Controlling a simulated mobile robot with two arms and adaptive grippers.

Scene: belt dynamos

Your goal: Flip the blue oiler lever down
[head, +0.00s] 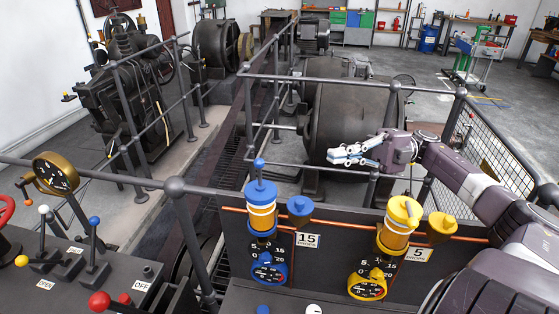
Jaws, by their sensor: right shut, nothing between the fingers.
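The blue oiler (262,217) stands on the dark panel in the lower middle, with a clear banded glass body. Its blue lever (259,165) points straight up from the cap, with a round knob at the tip. My right gripper (333,156) reaches in from the right, above and to the right of the blue oiler. Its fingers point left and are shut and empty. It is apart from the lever. My left gripper is not in view.
A yellow oiler (397,227) stands right of the blue one, below my right arm. A small blue cup (299,208) sits beside the blue oiler. Grey railings (215,190) run behind the panel. A brass gauge (56,173) and several levers stand at left.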

